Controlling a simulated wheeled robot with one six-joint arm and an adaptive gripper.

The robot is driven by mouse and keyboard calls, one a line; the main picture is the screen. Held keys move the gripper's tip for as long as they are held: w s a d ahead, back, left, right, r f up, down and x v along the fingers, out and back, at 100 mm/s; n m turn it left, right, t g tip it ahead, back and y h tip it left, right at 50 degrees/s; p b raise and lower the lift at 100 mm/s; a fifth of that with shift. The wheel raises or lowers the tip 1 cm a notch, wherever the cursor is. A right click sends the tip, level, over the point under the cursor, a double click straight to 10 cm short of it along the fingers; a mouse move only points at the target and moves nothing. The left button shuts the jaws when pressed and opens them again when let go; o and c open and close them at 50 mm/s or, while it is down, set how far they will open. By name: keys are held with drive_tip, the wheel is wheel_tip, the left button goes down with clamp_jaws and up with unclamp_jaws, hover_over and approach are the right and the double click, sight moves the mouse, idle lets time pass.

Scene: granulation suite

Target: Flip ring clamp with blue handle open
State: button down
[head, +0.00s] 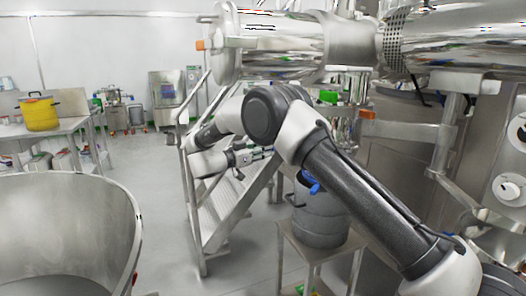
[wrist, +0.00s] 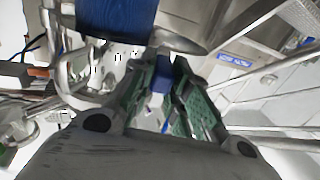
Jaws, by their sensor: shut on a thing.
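In the wrist view, my gripper (wrist: 168,70) has its green-padded fingers closed around a small blue piece, which looks like the blue handle (wrist: 159,79) of the ring clamp. The ring itself I cannot make out clearly; shiny curved metal lies just beyond the fingertips. In the head view, my gripper (head: 262,154) is near the middle, beside the stair frame, and my own arm link hides what lies just right of its tips. The held handle cannot be told apart there.
A large blue cylinder (wrist: 118,14) is close above the fingers in the wrist view. In the head view, a grey drum (head: 320,222) with a blue part stands on a small table below my arm. Metal stairs (head: 225,205) and a large steel vessel (head: 75,215) stand left.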

drive_tip(key=shift+w+r, duration=0.15)
drive_tip(key=shift+w, duration=0.1)
drive_tip(key=c, duration=1.4)
unclamp_jaws()
drive_tip(key=shift+w, duration=0.15)
drive_tip(key=shift+o, duration=0.2)
drive_tip(key=v, duration=1.2)
drive_tip(key=shift+a, duration=0.1)
